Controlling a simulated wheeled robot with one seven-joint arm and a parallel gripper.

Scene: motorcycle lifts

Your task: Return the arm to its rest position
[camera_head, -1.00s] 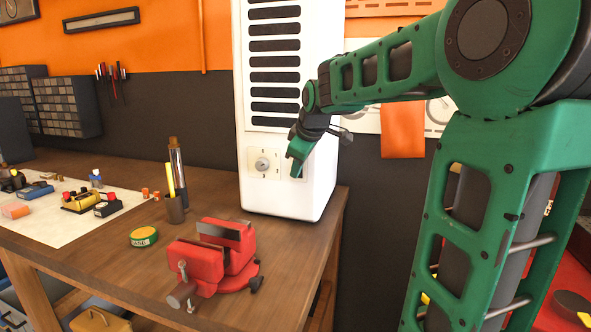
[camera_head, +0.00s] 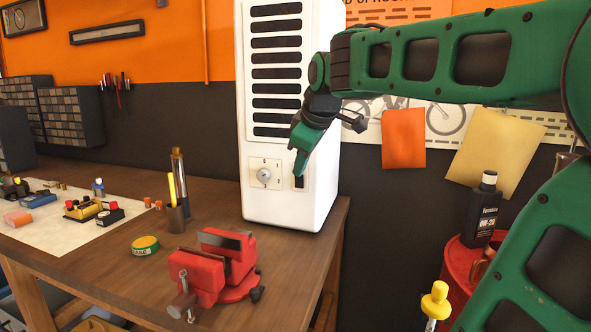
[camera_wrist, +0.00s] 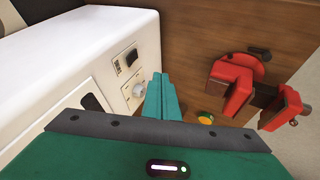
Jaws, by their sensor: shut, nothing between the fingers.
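My green arm (camera_head: 430,55) reaches in from the right side of the head view. My gripper (camera_head: 299,170) hangs fingertips down in front of the white cabinet (camera_head: 290,210), beside its control panel. In the wrist view my gripper (camera_wrist: 160,85) shows its two teal fingers together with nothing between them. The panel's round knob (camera_head: 264,175) is just left of the fingertips, and a dark switch (camera_head: 299,182) is partly behind them. The knob (camera_wrist: 138,90) and the switch (camera_wrist: 131,57) both show in the wrist view. I cannot tell whether the fingertips touch the panel.
A red vise (camera_head: 215,270) stands at the front of the wooden workbench (camera_head: 110,270), with a green-yellow tin (camera_head: 145,245) and a pen cup (camera_head: 177,217) near it. A black bottle (camera_head: 483,210) and a red drum (camera_head: 460,262) stand at the right.

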